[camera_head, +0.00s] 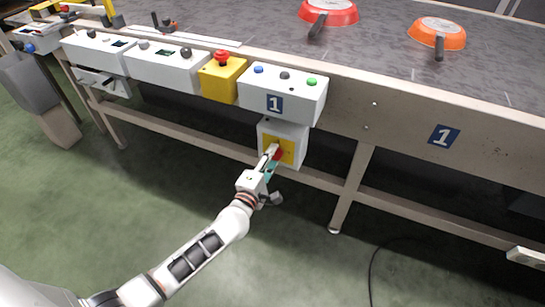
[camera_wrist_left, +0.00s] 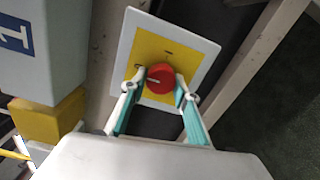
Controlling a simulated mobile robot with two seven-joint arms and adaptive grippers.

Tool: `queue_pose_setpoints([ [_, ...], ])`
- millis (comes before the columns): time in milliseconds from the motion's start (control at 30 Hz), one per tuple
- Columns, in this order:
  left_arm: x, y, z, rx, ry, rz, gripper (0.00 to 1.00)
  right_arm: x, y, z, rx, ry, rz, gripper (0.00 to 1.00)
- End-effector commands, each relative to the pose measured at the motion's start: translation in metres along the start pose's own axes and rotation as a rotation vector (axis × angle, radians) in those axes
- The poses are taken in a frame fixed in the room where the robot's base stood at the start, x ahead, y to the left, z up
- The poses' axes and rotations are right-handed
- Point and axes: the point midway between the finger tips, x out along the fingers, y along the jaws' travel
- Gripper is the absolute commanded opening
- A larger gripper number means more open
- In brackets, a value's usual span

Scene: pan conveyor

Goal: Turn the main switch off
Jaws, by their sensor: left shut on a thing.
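The main switch is a red knob (camera_wrist_left: 160,77) on a yellow plate (camera_wrist_left: 154,48) on a grey-white box. In the head view this box (camera_head: 299,134) hangs below the control box marked 1, and the red knob (camera_head: 279,153) is partly hidden by my gripper. My left gripper (camera_head: 272,158) reaches up to the knob from below. In the left wrist view its teal-padded fingers (camera_wrist_left: 158,88) stand on both sides of the knob and are shut on it. My right gripper is in neither view.
A control box marked 1 (camera_head: 283,100) with blue, black and green buttons sits above the switch. Left of it is a yellow box (camera_head: 221,82) with a red emergency button. The conveyor (camera_head: 380,65) carries a red pan (camera_head: 330,12) and an orange pan (camera_head: 438,32). A table leg (camera_head: 351,190) stands right of the switch.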

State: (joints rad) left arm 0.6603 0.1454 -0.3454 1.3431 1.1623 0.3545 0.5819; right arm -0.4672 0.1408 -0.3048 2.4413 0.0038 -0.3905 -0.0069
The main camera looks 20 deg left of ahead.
Motion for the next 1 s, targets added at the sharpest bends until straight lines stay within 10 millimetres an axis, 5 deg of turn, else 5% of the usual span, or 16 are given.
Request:
queue_pose_setpoints([
  [233, 0.000, 0.000, 0.000, 0.001, -0.001, -0.001, 0.09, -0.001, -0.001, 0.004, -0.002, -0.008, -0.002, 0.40],
  [267, 0.000, -0.001, 0.000, 0.001, -0.001, -0.001, 0.32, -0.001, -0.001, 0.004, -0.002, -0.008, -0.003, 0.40],
  [333, 0.000, -0.001, 0.000, 0.002, -0.001, -0.001, 0.47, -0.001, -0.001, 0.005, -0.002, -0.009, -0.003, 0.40],
  [733, -0.004, -0.001, 0.000, 0.001, 0.000, -0.002, 0.47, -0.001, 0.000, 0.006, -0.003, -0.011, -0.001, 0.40],
  [1000, -0.044, -0.002, 0.000, -0.001, 0.000, -0.003, 0.47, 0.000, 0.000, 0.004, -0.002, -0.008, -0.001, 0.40],
])
